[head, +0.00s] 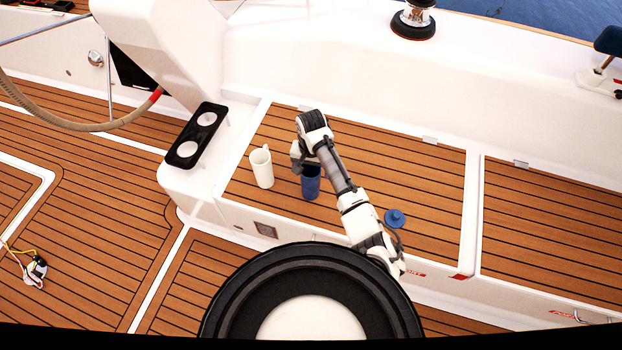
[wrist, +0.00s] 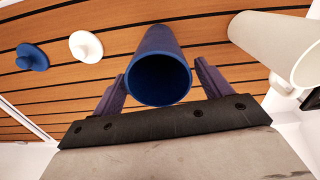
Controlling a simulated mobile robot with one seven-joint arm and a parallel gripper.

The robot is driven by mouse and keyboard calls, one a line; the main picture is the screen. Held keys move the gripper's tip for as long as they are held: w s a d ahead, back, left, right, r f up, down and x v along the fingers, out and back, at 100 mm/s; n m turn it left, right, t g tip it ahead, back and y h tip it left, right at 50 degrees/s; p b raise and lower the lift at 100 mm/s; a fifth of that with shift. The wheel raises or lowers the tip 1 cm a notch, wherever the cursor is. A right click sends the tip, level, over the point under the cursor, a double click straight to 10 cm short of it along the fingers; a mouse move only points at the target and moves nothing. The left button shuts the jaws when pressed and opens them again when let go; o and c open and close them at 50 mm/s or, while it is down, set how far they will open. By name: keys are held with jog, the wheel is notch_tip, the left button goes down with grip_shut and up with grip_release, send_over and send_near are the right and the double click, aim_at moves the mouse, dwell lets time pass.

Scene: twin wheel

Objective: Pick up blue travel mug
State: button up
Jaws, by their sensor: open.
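The blue travel mug (head: 311,184) stands upright and without a lid on the teak bench, partly hidden by my arm in the head view. In the wrist view the mug (wrist: 159,65) shows its dark open mouth between my fingers. My gripper (wrist: 160,85) is open, with one finger on each side of the mug. I cannot tell whether the fingers touch it. In the head view my gripper (head: 298,162) is at the mug's upper left and its fingers are hard to make out.
A white mug (head: 262,169) stands close to the left of the blue one. A blue lid (head: 395,218) lies to the right on the bench; a white lid (wrist: 86,46) shows in the wrist view. A black cup holder (head: 196,135) is at the left. The bench (head: 400,160) behind is clear.

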jog(key=c, duration=1.4)
jog(key=shift+r, duration=0.1)
jog(key=shift+c, duration=0.2)
